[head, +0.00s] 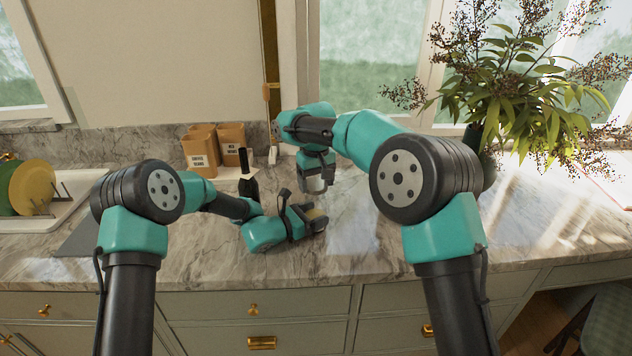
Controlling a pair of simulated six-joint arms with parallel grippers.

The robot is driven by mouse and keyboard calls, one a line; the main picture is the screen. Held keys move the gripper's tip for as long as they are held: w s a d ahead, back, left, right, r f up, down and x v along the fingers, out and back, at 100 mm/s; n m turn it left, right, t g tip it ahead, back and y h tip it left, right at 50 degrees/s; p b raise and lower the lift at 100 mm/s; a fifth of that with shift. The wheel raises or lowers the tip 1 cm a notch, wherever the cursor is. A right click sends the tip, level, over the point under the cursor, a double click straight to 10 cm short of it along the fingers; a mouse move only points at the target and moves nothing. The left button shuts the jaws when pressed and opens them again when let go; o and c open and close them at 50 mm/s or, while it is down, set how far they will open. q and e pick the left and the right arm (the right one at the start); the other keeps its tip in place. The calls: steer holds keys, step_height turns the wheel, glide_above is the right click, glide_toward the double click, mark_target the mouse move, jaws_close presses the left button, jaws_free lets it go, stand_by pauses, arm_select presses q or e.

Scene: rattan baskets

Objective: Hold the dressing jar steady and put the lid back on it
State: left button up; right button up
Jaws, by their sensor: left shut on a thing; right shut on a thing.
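My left gripper (318,221) lies low over the counter, pointing right. It is shut on what seems to be the dressing jar (314,213), of which only a small yellowish part shows between the dark fingers. My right gripper (318,181) points down, behind and above the left one. It is shut on a small pale, silvery thing (315,185), which looks like the lid. The lid is apart from the jar in the picture. Most of the jar is hidden by the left gripper, so its tilt and its contact with the counter cannot be told.
A leafy plant in a dark vase (480,147) stands at the right. The marble counter (370,245) is clear in front.

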steer(key=shift+f, duration=0.1)
steer(key=shift+f, duration=0.8)
steer(key=shift+f, duration=0.55)
stand_by(0.5)
